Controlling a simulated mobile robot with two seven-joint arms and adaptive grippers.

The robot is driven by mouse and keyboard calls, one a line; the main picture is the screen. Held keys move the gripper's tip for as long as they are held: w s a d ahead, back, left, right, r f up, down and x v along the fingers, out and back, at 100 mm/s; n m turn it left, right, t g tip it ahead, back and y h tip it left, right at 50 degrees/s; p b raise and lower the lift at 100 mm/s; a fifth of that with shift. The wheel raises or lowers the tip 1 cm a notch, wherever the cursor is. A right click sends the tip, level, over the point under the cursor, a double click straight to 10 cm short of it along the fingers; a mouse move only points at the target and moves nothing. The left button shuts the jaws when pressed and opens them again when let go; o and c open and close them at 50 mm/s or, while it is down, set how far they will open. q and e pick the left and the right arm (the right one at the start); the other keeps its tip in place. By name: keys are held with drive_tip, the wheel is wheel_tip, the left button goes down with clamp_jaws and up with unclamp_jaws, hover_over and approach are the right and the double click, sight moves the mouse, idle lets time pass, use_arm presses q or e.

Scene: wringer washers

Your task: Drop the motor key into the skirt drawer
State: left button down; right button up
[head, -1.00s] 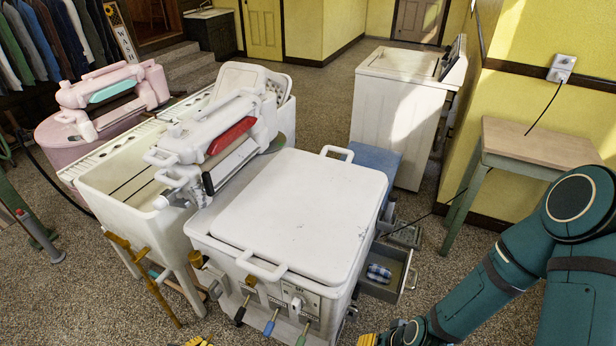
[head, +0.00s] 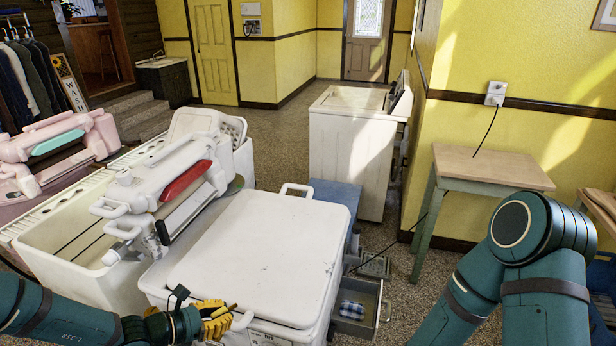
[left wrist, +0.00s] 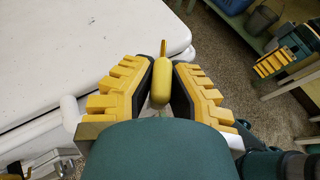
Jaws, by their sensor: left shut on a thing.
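My left gripper (head: 216,318) is over the front left corner of the white washer's lid. In the left wrist view, its yellow-padded fingers are shut on the motor key (left wrist: 160,84), which has a rounded yellow body and a thin orange-brown tip pointing away. The key is hard to make out in the head view. The skirt drawer (head: 370,325) is pulled out low on the washer's right side, well to the right of my left gripper. A blue checked cloth lies in it. My right gripper (left wrist: 274,62) shows small in the left wrist view; its finger opening is unclear.
The washer lid (head: 262,255) lies between my left gripper and the drawer. A white wringer (head: 170,185) and a tub (head: 60,230) stand left. A small table (head: 490,167) stands right, with a cord hanging near it. My right arm occupies the lower right.

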use_arm(q)
drive_tip(key=shift+d+r+m+g, duration=0.3)
drive_tip(key=shift+d+r+g, duration=0.1)
drive_tip(key=shift+d+r, duration=0.6)
